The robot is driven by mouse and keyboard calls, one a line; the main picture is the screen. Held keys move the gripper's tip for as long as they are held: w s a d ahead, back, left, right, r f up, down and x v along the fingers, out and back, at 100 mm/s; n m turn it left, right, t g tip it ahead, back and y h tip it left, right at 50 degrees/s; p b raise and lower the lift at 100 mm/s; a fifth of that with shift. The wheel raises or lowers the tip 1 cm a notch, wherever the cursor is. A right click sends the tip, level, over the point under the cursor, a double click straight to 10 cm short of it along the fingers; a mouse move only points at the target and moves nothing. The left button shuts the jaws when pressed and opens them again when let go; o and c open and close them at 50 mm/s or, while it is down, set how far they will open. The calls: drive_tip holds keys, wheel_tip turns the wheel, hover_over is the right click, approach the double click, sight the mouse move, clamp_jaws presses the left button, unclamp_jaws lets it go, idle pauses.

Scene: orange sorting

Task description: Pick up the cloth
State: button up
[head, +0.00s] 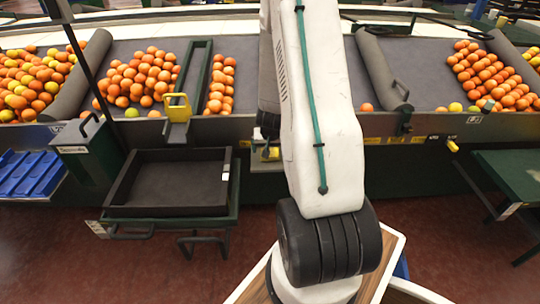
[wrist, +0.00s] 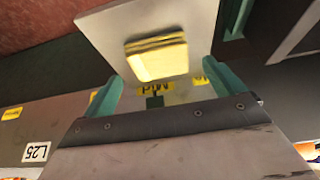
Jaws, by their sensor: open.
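The cloth (wrist: 157,60) is a folded yellow stack on a light grey plate (wrist: 118,28) in the wrist view. My gripper (wrist: 162,74) is open, with one teal finger at each side of the picture. The cloth lies ahead between the lines of the two fingers, and no contact shows. A small yellow patch (head: 270,153) beside my arm may be the cloth, mostly hidden.
A sloped sorting bench with several orange piles (head: 140,76) runs behind. An empty black tray (head: 165,185) on a green cart stands left. A green table (head: 515,172) stands right. Red floor (head: 140,270) is open in front. A label strip (wrist: 38,152) shows near my gripper.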

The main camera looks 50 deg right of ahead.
drive_tip(key=shift+x, duration=1.25)
drive_tip(key=c, duration=1.2)
drive_tip(key=shift+o, duration=0.2)
drive_tip(key=shift+r, duration=0.15)
